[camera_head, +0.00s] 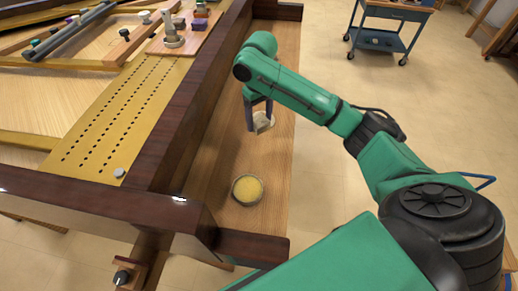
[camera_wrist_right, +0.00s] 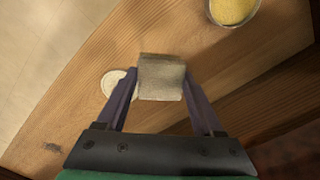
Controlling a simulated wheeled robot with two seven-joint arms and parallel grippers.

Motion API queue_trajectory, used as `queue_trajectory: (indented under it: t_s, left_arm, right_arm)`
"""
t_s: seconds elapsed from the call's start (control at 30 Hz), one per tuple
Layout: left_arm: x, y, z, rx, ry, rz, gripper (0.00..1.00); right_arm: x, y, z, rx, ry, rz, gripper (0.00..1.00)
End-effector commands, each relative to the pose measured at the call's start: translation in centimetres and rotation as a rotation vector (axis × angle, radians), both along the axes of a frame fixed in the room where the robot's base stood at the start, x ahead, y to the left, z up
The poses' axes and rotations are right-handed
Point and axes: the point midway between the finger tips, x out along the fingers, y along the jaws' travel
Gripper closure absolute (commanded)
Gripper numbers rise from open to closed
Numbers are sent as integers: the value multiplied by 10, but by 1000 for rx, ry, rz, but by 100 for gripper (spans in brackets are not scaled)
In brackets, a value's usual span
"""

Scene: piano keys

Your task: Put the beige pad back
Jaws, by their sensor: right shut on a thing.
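My right gripper (camera_head: 258,112) is over the wooden side shelf, fingers pointing down. In the right wrist view its fingers (camera_wrist_right: 162,92) are closed on the beige pad (camera_wrist_right: 161,78), a small block with a greyish front. The pad also shows between the fingertips in the head view (camera_head: 261,123). A cream round disc (camera_wrist_right: 113,82) lies on the wood beside and partly behind the left finger. I cannot tell whether the pad touches the wood or the disc. My left gripper is not in view.
A round dish with yellow contents (camera_head: 247,189) stands on the shelf (camera_head: 222,150), nearer than the gripper. A dark raised piano rim (camera_head: 190,110) borders the shelf on the left. A blue cart (camera_head: 385,38) stands on the floor behind. Shelf wood between gripper and dish is clear.

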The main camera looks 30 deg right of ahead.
Motion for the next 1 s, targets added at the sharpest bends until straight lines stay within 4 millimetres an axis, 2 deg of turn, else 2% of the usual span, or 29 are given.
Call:
queue_trajectory:
  t_s: [0.1,0.2,0.5,0.83,0.87,0.9,0.93,1.0]
  left_arm:
    - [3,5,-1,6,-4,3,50]
    - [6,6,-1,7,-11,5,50]
    - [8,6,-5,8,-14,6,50]
    - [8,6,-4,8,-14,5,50]
    - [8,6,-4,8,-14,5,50]
    - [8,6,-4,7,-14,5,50]
    - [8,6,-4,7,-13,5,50]
    - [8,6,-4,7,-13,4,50]
  right_arm:
    - [-1,-1,-40,-3,4,-2,83]
    - [-1,-1,-64,-1,1,-1,83]
    - [0,-1,-115,-3,-1,-2,83]
    - [0,0,-120,-1,-2,-1,83]
    - [0,0,-121,-1,-2,-1,28]
    - [0,0,-121,-1,-2,-1,12]
    - [0,0,-121,-1,-2,-1,1]
    - [0,0,-120,-2,-2,-1,1]
